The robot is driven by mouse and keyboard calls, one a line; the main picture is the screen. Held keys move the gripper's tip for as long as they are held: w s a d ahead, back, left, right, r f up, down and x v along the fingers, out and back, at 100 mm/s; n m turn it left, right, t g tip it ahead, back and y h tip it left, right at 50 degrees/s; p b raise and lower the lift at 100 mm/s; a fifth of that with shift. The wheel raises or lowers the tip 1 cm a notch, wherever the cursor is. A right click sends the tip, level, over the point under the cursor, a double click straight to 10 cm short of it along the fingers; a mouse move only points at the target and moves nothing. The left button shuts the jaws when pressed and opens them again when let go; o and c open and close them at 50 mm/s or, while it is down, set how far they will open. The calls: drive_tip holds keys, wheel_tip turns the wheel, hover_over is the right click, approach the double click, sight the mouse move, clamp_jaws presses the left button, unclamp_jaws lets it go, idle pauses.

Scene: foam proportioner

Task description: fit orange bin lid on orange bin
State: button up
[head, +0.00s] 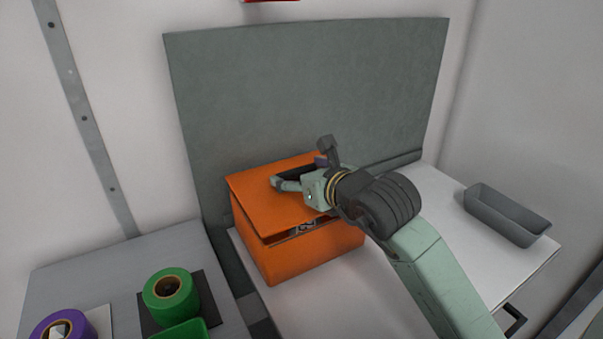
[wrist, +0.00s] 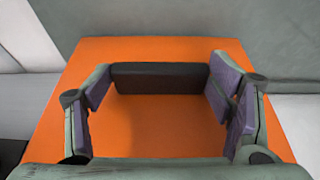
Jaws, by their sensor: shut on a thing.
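The orange bin (head: 318,255) stands on the white worktop against the grey-green back panel. The orange bin lid (head: 255,197) lies over its top, tilted, with a dark gap along the front edge where something greyish shows. The lid also fills the wrist view (wrist: 165,120). My gripper (head: 300,172) is above the lid, shut on its dark handle. In the wrist view, the dark handle bar (wrist: 160,76) spans between the two purple-padded fingers. The far edges of the bin under the lid are hidden, so I cannot tell how they meet.
A grey tray (head: 506,214) sits at the right of the worktop. On the lower-left surface are a green tape roll (head: 171,296), a purple tape roll (head: 63,325) and a green container (head: 180,331). The back panel (head: 310,95) rises close behind the bin.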

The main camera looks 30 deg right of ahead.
drive_tip(key=shift+f+b, duration=0.65)
drive_tip(key=shift+b, duration=0.5)
drive_tip(key=o, duration=1.2)
drive_tip(key=shift+o, duration=0.2)
drive_tip(key=shift+r, duration=0.1)
